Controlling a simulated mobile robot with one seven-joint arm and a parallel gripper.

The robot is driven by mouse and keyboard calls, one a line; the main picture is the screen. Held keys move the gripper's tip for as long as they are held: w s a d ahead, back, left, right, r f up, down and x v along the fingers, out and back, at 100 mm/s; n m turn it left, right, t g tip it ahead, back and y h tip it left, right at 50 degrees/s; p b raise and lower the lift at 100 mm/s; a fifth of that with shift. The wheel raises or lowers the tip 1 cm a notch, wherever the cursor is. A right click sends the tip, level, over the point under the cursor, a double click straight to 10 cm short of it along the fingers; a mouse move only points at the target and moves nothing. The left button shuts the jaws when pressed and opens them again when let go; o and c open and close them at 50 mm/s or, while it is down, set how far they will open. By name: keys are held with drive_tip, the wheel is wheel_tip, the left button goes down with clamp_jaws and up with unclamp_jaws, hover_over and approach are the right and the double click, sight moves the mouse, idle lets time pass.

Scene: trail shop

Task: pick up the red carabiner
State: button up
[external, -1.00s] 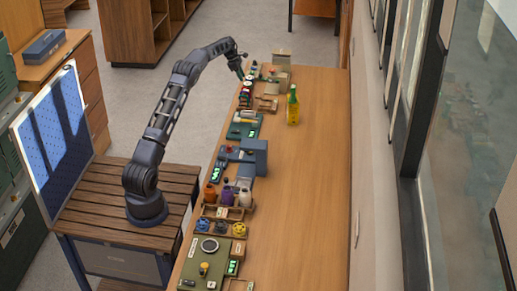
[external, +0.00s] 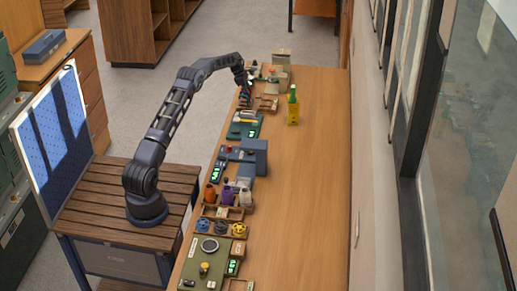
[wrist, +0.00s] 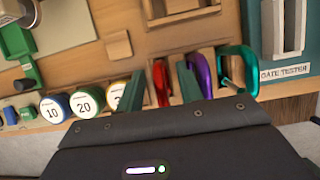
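The red carabiner (wrist: 161,83) stands in a wooden rack of carabiners in the wrist view, its lower part hidden by my gripper's body. My gripper (wrist: 160,88) is open, with one dark green finger on each side of the red carabiner and small gaps visible. A purple carabiner (wrist: 202,72) stands just right of the right finger, and a teal one (wrist: 237,66) is further right. In the external view my gripper (external: 244,86) is low over the far left side of the counter; the red carabiner cannot be made out clearly there.
Round weights marked 10 (wrist: 53,109) and 20 (wrist: 87,102) stand left of the fingers. A teal gate tester (wrist: 282,35) is at the right. A yellow bottle with a green top (external: 293,108) stands apart on the counter (external: 305,190), whose right side is clear.

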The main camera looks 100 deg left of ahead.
drive_tip(key=shift+w+f, duration=0.1)
drive_tip(key=shift+f, duration=0.2)
clamp_jaws()
drive_tip(key=shift+r, duration=0.15)
